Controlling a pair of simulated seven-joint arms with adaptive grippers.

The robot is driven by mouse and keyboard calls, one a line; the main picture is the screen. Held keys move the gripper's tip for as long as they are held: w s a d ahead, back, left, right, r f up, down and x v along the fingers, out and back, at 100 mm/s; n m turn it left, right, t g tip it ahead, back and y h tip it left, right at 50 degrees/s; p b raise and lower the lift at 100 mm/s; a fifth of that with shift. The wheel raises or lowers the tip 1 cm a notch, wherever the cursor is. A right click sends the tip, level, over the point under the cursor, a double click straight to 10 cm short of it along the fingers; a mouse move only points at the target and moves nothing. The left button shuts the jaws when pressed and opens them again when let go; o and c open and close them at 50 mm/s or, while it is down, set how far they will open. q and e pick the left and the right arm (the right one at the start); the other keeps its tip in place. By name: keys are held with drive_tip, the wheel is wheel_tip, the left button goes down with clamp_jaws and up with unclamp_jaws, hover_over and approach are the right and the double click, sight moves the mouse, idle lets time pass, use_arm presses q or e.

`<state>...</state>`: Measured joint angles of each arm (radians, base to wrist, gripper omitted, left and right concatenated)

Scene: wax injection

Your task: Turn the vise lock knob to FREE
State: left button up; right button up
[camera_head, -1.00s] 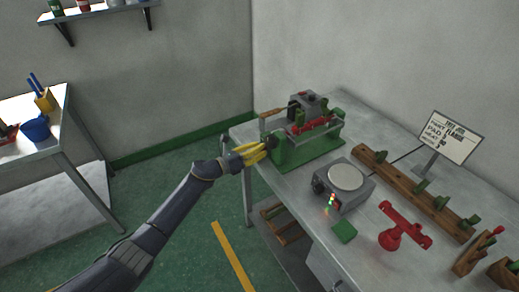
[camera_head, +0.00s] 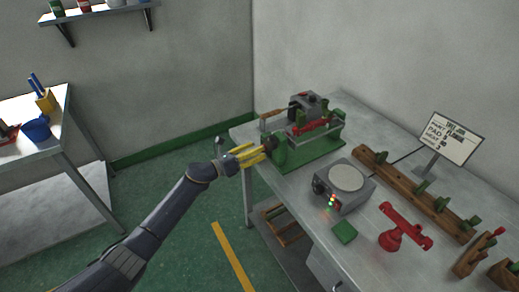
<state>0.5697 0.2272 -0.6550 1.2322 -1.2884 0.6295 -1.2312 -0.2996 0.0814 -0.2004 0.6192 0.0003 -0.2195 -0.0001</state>
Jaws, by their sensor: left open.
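The green vise machine (camera_head: 312,152) stands at the far left corner of the grey workbench. A small dark knob (camera_head: 270,143) shows on its left end; I take it to be the lock knob, and its marking is too small to read. My left gripper (camera_head: 266,151), with yellow fingers, is open at that end, its fingertips beside the knob. I cannot tell whether they touch it. My right gripper is not in view.
A grey round-topped device (camera_head: 344,186) with small lights, a green block (camera_head: 344,232) and a red stand (camera_head: 392,238) are on the bench. A wooden rack (camera_head: 420,194) and a sign (camera_head: 452,138) stand to the right. A side table (camera_head: 60,160) is at the left.

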use_arm(q)
drive_tip(key=v, duration=1)
drive_tip(key=shift+r, duration=0.1)
drive_tip(key=s+a+r+m+g+y, duration=0.2)
drive_tip(key=a+r+m+y, duration=0.15)
drive_tip(key=r+m, duration=0.3)
drive_tip(key=shift+n, duration=0.55)
drive_tip(key=x, duration=1.1)
drive_tip(key=f+x, duration=0.1)
drive_tip(key=x, duration=0.4)
drive_tip(key=shift+d+f, duration=0.1)
drive_tip(key=shift+d, duration=0.1)
